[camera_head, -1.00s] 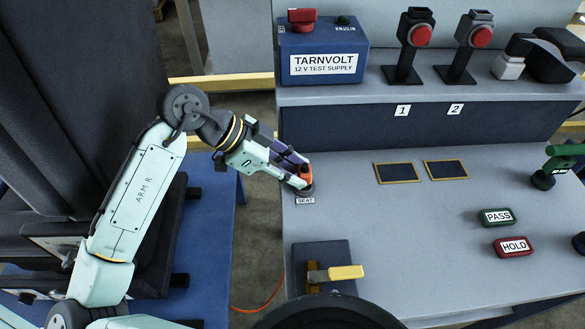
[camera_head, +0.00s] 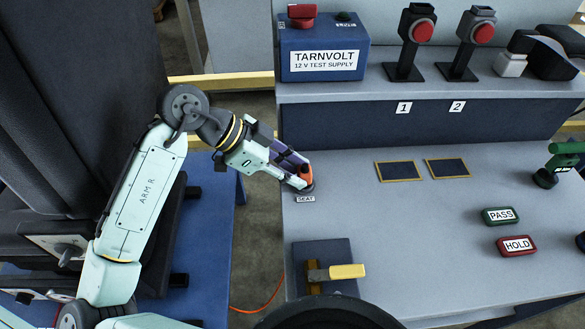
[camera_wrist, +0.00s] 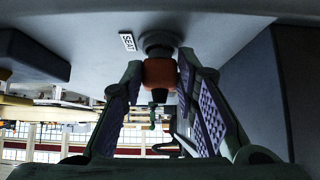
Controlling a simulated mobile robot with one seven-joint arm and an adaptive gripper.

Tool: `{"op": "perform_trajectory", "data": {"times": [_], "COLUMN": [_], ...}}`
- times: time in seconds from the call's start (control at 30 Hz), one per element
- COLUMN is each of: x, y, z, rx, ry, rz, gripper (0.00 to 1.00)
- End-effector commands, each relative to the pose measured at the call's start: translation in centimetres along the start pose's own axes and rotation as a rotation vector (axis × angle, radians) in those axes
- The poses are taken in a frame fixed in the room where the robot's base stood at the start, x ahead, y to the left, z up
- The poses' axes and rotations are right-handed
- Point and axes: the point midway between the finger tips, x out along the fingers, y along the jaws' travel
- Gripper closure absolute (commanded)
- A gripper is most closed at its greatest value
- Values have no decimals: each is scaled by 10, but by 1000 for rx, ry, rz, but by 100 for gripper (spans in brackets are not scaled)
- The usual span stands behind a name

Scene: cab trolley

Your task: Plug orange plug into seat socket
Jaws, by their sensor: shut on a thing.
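My gripper (camera_head: 300,180) is at the left edge of the grey bench top. Its two purple-padded fingers are shut on the orange plug (camera_head: 306,173), which also shows between the fingertips in the wrist view (camera_wrist: 160,74). The dark round seat socket (camera_wrist: 159,42) lies against the plug's end in the wrist view, beside the SEAT label (camera_wrist: 128,41). In the head view the SEAT label (camera_head: 306,198) lies just in front of the gripper. The contact between plug and socket is partly hidden, so I cannot tell how deep the plug sits.
The blue Tarnvolt supply box (camera_head: 323,50) and two red-button stands (camera_head: 411,45) stand on the back shelf. A block with a yellow-handled lever (camera_head: 335,272) is at the front left of the bench. PASS (camera_head: 499,216) and HOLD (camera_head: 516,245) blocks lie right.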

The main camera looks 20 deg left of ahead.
Motion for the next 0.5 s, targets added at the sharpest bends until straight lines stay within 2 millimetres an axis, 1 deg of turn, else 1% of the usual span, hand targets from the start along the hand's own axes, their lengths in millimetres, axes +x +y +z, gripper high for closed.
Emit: {"op": "perform_trajectory", "data": {"times": [0.5], "x": [9], "y": [0], "z": [8], "rx": [0], "ry": [0], "rz": [2], "gripper": [100]}}
